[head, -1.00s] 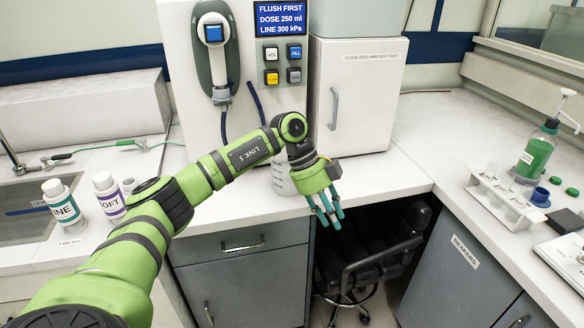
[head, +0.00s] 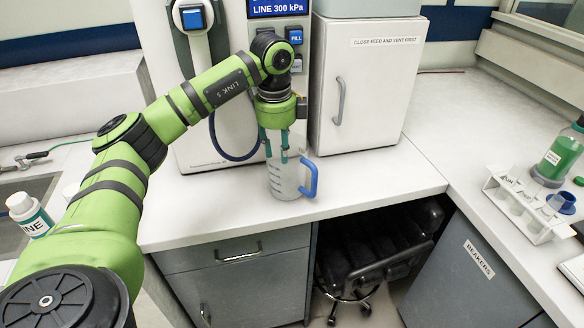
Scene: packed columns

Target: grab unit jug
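The unit jug (head: 286,184) is a clear measuring jug with a blue handle on its right side. It stands upright on the white counter near the front edge. My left gripper (head: 274,156) is directly above it, pointing straight down. Its teal fingers are spread apart and reach down to the jug's rim. I cannot tell whether they are inside or outside the wall, or touching it. My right gripper is not in view.
A dispenser unit with a blue hose (head: 229,157) stands behind the jug. A white cabinet (head: 366,92) is right of it. A white labelled bottle (head: 30,215) is at left; a tube rack (head: 522,207) and a green bottle (head: 560,156) are at right. The right-hand counter has clear room.

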